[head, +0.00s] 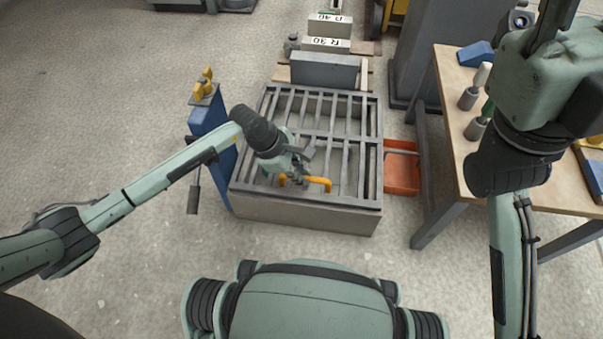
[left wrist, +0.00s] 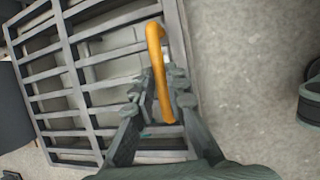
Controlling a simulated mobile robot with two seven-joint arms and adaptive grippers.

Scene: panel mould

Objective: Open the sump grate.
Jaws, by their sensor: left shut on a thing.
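The sump grate (head: 343,135) is a grey barred frame on top of a concrete box in the middle of the head view. It also fills the left of the left wrist view (left wrist: 72,85). An orange handle (head: 319,181) stands at the grate's near edge; it shows in the left wrist view (left wrist: 155,60) too. My left gripper (head: 300,179) is at the handle. In the left wrist view its fingers (left wrist: 160,92) are shut around the handle's bar. The grate appears to lie flat on the box. My right arm rises at the right; its gripper's fingertips do not show.
A blue post (head: 207,115) with a yellow top stands left of the box. An orange-red bin (head: 402,170) lies at its right, near a workbench (head: 453,90). Grey blocks (head: 325,70) stand behind. The floor at the left is clear.

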